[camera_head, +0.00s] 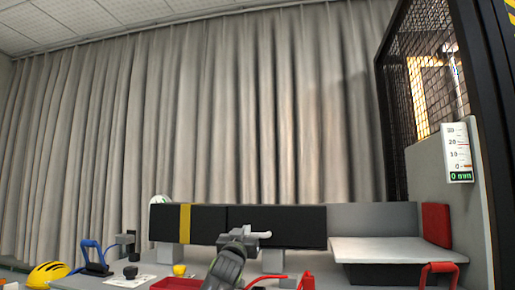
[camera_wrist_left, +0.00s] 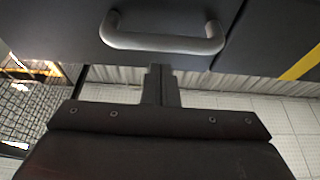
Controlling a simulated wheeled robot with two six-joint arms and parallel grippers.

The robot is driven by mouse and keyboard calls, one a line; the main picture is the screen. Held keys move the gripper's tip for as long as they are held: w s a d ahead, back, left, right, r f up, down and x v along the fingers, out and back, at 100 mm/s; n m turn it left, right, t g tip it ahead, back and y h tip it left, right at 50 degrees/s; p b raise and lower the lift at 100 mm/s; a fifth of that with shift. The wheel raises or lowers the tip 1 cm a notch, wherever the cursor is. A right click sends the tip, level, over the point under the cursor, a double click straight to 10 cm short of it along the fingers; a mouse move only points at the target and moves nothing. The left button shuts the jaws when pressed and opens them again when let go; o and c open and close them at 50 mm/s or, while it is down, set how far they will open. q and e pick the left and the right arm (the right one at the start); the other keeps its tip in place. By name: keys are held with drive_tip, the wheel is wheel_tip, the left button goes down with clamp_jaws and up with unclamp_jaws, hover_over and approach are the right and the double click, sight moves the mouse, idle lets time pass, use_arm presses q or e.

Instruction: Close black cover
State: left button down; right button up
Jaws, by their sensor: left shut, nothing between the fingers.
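The black cover (camera_head: 285,218) is a long dark panel standing upright behind the bench, right of a seam. A grey bar handle (camera_head: 262,234) sticks out from its lower front. In the left wrist view the handle (camera_wrist_left: 165,41) is a metal U on the dark panel (camera_wrist_left: 60,30). My left gripper (camera_head: 240,238) is close to the handle in the head view. In the left wrist view its fingers (camera_wrist_left: 160,72) are shut and empty, near the handle bar but not around it; I cannot tell whether they touch. My right gripper is not in view.
Left of the seam is a dark panel with a yellow stripe (camera_head: 185,222). A light platform (camera_head: 395,250) and red pad (camera_head: 436,224) stand at right, beside a mesh tower (camera_head: 425,95) and gauge (camera_head: 457,152). A yellow helmet (camera_head: 47,274) and blue-handled item (camera_head: 93,258) are at left.

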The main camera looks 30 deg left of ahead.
use_arm(q)
drive_tip(key=shift+w+f, duration=0.15)
drive_tip(key=shift+f, duration=0.15)
idle(0.4)
wheel_tip(320, 180, up, 10)
drive_tip(key=p, duration=0.1)
idle(0.3)
